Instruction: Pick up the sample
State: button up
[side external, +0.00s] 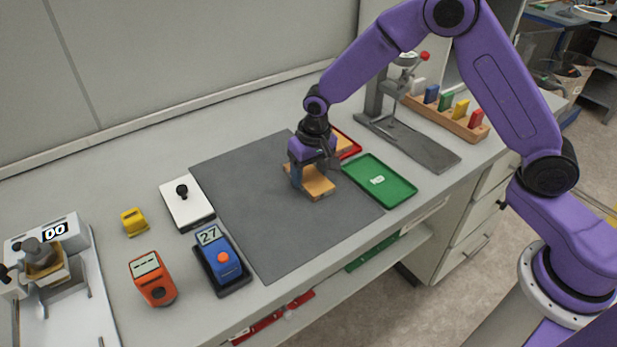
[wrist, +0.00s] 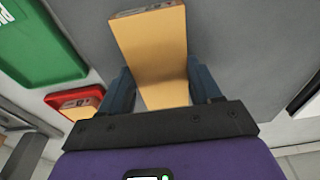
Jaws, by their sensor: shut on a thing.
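The sample is a flat yellow-orange block (side external: 318,184) at the right part of the grey mat (side external: 262,222). In the wrist view the sample (wrist: 155,45) runs lengthwise between the two blue fingers, with a grey end face at the top. My gripper (side external: 313,181) is shut on the sample, one finger at each long side. The near end of the sample is hidden by my gripper. I cannot tell whether the sample touches the mat or is slightly above it.
A green tray (side external: 398,190) lies right of the mat. A red tray (wrist: 76,98) behind my gripper holds another yellow-orange piece. A grey press stand (side external: 425,150) and a wooden rack (side external: 447,118) stand behind. A blue device (side external: 222,262), orange device (side external: 149,284) and white box (side external: 188,208) stand left.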

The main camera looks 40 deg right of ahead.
jog(key=shift+r, duration=0.8)
jog(key=s+d+r, duration=0.2)
jog(key=s+r, duration=0.4)
jog(key=s, duration=0.1)
jog(key=s+d+r, duration=0.3)
jog(key=s+r, duration=0.2)
jog(key=s, duration=0.1)
jog(key=d+f, duration=0.3)
jog(key=d, duration=0.1)
jog(key=d+f, duration=0.6)
jog(key=d, duration=0.1)
jog(key=shift+w+d+f, duration=0.15)
jog(key=shift+w+d, duration=0.05)
jog(key=shift+d, duration=0.1)
jog(key=w+a+r, duration=0.3)
jog(key=r, duration=0.2)
jog(key=shift+f, duration=3.45)
